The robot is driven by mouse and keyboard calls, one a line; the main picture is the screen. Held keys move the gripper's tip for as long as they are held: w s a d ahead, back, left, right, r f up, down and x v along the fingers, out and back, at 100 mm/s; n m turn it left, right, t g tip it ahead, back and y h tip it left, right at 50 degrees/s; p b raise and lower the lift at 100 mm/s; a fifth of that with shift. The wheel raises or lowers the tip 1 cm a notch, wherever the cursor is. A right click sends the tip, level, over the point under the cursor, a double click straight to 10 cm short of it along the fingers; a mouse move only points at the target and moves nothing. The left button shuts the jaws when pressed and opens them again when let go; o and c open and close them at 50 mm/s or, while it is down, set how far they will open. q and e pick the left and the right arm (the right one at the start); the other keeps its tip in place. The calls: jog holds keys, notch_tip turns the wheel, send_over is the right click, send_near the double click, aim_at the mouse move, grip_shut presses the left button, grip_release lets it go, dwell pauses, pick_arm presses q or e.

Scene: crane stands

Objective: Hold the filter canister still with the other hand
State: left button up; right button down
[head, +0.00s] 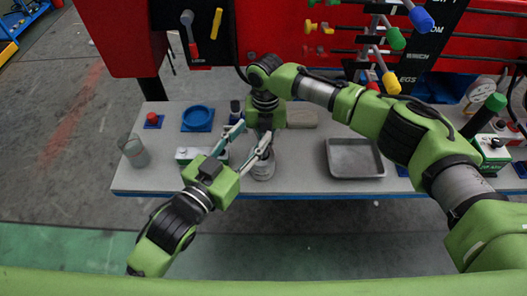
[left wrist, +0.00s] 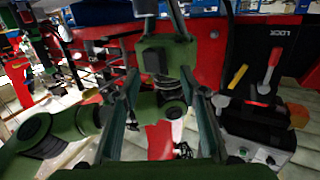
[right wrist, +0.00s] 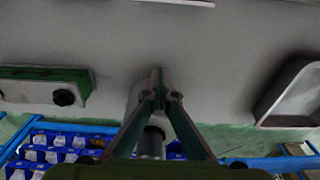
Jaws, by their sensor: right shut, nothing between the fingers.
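A pale grey cylinder, likely the filter canister (head: 263,170), stands near the front edge of the grey table, partly hidden by my grippers. In the right wrist view the canister (right wrist: 134,98) is beneath and behind the fingers. My right gripper (right wrist: 160,88) is shut and empty, pointing down over it; whether it touches cannot be told. My left gripper (head: 253,134) is open, its fingers spread and reaching up and right from the table's front. In the left wrist view its two fingers (left wrist: 160,85) stand apart, with my green right arm seen between them.
A grey metal tray (head: 356,175) lies right of the canister. A green-and-white box (head: 186,155) is close on the left, with a clear cup (head: 134,151) and blue dish (head: 198,117) beyond. A red tool panel (head: 340,40) rises at the back.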

pick_arm(q)
jog(key=f+v, duration=0.1)
jog(key=v, duration=1.1)
jog(key=shift+r, duration=0.45)
jog(key=shift+c, duration=1)
jog(key=shift+w+d+f+m+g, duration=0.5)
jog(key=shift+w+d+f+g, duration=0.45)
jog(key=shift+w+d+f, duration=0.75)
jog(key=shift+w+d+f+m+g, duration=0.5)
jog(key=shift+w+d+f+g, duration=0.6)
jog(key=shift+w, duration=1.25)
jog(key=shift+w+d+f+m+g, duration=0.5)
jog(key=shift+w+d+f+g, duration=0.5)
jog(key=shift+w+f, duration=0.8)
jog(key=shift+w+d+r, duration=0.1)
jog(key=shift+w+r, duration=0.05)
jog(key=shift+r, duration=0.05)
grip_shut()
